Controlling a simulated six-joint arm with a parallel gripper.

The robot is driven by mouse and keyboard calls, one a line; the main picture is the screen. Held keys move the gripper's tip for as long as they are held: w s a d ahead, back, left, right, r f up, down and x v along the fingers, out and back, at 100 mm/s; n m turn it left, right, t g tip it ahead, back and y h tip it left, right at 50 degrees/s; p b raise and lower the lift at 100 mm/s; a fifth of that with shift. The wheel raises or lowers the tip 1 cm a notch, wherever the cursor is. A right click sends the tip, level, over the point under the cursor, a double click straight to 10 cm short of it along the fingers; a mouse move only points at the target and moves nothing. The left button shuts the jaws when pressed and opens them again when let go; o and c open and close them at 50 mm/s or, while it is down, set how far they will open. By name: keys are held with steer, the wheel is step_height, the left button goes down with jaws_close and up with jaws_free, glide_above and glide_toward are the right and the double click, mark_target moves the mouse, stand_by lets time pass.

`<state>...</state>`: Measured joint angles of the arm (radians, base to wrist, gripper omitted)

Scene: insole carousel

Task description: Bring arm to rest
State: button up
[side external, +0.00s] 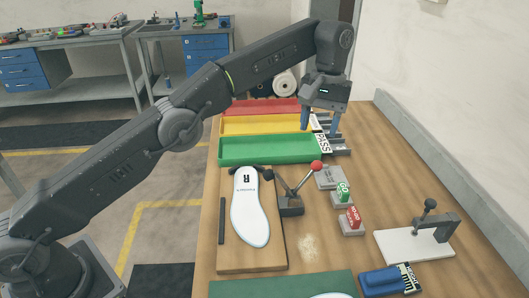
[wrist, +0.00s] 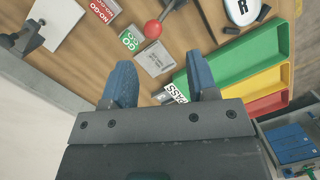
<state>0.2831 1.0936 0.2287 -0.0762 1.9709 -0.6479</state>
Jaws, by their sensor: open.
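My gripper (side external: 320,122) is raised over the far part of the wooden table (side external: 380,180), near the ends of the coloured trays. Its two blue fingers are apart, with nothing between them; in the wrist view the open gripper (wrist: 162,85) also shows empty. A white insole marked R (side external: 249,205) lies on a wooden board (side external: 235,257) at the near left, well away from the gripper. The insole shows partly at the top of the wrist view (wrist: 242,10).
Green (side external: 265,150), yellow (side external: 262,124) and red (side external: 262,106) trays stand at the table's left. A red-knobbed lever (side external: 316,166), GO block (side external: 342,192), NO-GO block (side external: 352,219) and clamp fixture (side external: 415,246) occupy the middle and right. The far right tabletop is clear.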

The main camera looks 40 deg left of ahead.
steer(key=s+a+r+m+t, duration=0.2)
steer(key=s+a+r+t, duration=0.2)
steer(key=s+a+r, duration=0.8)
steer(key=s+a+f+t, duration=0.1)
steer(key=s+f, duration=0.2)
steer(key=s, duration=0.4)
steer(key=s+a+f+m+t, duration=0.1)
steer(key=s+a+f, duration=0.1)
steer(key=s+f, duration=0.2)
steer(key=s+a+f+m+t, duration=0.1)
steer(key=s+f, duration=0.3)
steer(key=s, duration=0.6)
steer(key=shift+a+t, duration=0.3)
steer(key=shift+a, duration=0.15)
